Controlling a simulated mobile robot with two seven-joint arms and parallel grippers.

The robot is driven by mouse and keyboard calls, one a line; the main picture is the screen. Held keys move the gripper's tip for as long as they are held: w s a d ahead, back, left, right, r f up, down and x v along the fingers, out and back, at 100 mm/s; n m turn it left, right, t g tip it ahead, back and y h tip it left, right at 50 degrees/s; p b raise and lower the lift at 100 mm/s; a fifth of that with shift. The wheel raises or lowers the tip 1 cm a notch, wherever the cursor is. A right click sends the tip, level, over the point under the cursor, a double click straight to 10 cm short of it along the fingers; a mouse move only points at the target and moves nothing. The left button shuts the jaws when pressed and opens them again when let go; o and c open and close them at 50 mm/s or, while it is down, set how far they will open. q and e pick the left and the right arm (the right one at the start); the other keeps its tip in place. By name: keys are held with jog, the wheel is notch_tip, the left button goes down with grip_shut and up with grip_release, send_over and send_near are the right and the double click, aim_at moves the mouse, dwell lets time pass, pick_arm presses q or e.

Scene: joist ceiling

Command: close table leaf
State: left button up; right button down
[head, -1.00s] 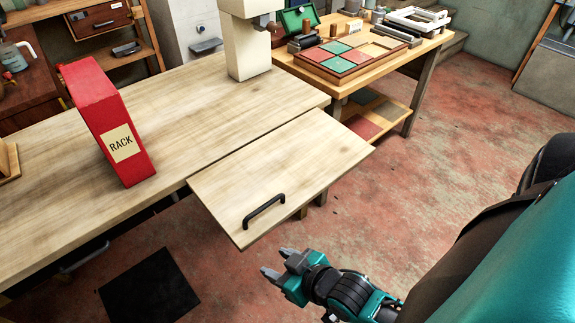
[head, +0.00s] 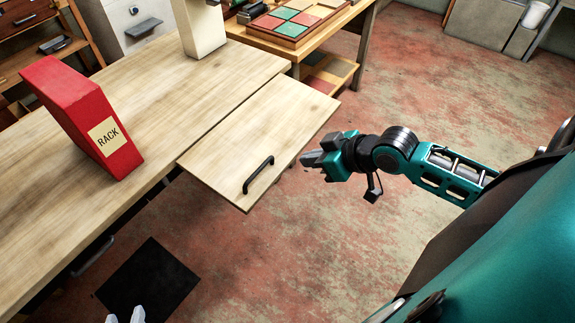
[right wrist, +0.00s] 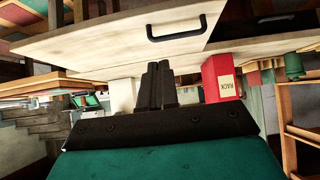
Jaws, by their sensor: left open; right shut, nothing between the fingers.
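The table leaf (head: 262,125) is a pale wooden board at the right edge of the wooden table (head: 185,95), out flat with a thin seam between them. A black bar handle (head: 258,175) sits near its outer front corner; leaf and handle also show in the right wrist view, the handle there at the top (right wrist: 177,32). My right gripper (head: 306,160) is shut and empty, just right of the leaf and apart from the handle. Its closed fingers show in the right wrist view (right wrist: 160,83). My left gripper (head: 126,317) shows only its pale, parted fingertips at the bottom edge.
A red box labelled RACK (head: 80,115) stands on the table, with a cream machine stand (head: 203,32) behind it. A workbench with a coloured tile tray (head: 290,22) is at the back. A black mat (head: 150,280) lies on the floor.

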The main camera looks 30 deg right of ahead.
send_over(274, 173)
jog(key=s+d, duration=0.2)
jog(key=s, duration=0.1)
notch_tip(274, 173, down, 6)
jog(key=f, duration=0.1)
jog(key=a+f, duration=0.1)
jog(key=f, duration=0.1)
jog(key=shift+w+f, duration=0.15)
jog(key=shift+d+f, duration=0.1)
jog(key=shift+f, duration=0.5)
jog(key=shift+f+b, duration=0.15)
jog(key=shift+b, duration=0.15)
